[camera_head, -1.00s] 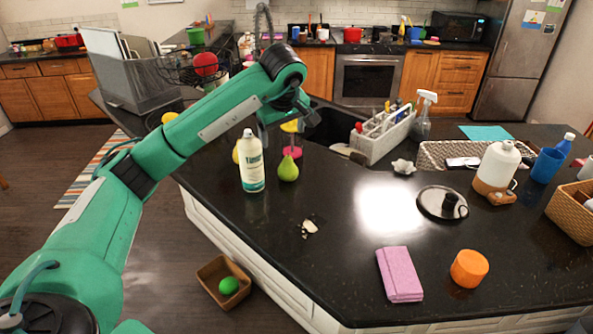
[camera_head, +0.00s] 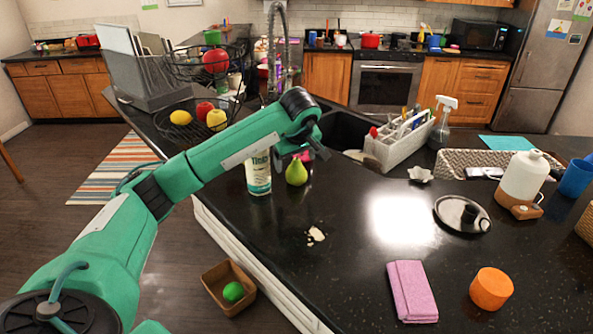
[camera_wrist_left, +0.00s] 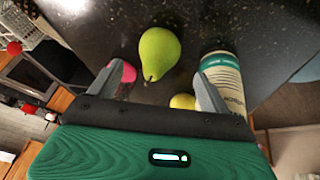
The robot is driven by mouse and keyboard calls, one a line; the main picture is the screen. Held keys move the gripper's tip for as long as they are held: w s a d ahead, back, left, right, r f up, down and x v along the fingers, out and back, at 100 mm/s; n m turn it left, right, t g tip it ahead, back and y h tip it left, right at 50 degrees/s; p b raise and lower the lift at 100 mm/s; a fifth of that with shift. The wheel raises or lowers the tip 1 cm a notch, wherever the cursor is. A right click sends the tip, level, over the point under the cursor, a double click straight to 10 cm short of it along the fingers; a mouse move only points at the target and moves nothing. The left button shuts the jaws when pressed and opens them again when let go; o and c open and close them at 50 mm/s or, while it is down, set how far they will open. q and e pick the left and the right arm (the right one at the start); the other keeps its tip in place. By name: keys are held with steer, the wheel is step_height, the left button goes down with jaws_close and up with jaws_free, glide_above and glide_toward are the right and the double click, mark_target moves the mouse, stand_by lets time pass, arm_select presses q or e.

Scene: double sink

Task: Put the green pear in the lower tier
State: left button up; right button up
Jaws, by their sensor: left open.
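My right gripper is not in view.
The can also shows beside the right finger in the left wrist view (camera_wrist_left: 225,80). A pink thing (camera_wrist_left: 122,72) and a yellow thing (camera_wrist_left: 182,101) are near the fingers. A white caddy (camera_head: 398,145) stands beside the sink. The front counter around a pale crumb patch (camera_head: 316,234) is mostly clear.

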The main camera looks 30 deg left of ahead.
mark_target(297, 167)
arm_select(q)
steer(key=shift+w+a+f, duration=0.1)
steer(key=shift+w+f, duration=0.1)
steer(key=shift+f, duration=0.3)
steer(key=shift+f+p, duration=0.55)
steer(key=shift+p, duration=0.15)
steer(key=x, duration=0.1)
steer(key=p+x, duration=0.1)
steer(key=x, duration=0.1)
steer(key=shift+w+d+f+p, duration=0.1)
steer(key=shift+d+f+p, duration=0.1)
steer(key=shift+p, duration=0.1)
steer(key=shift+w+a+f, duration=0.1)
steer(key=shift+a+f, duration=0.05)
steer(key=shift+f, duration=0.25)
steer(key=c, duration=1)
steer(key=shift+c, duration=1)
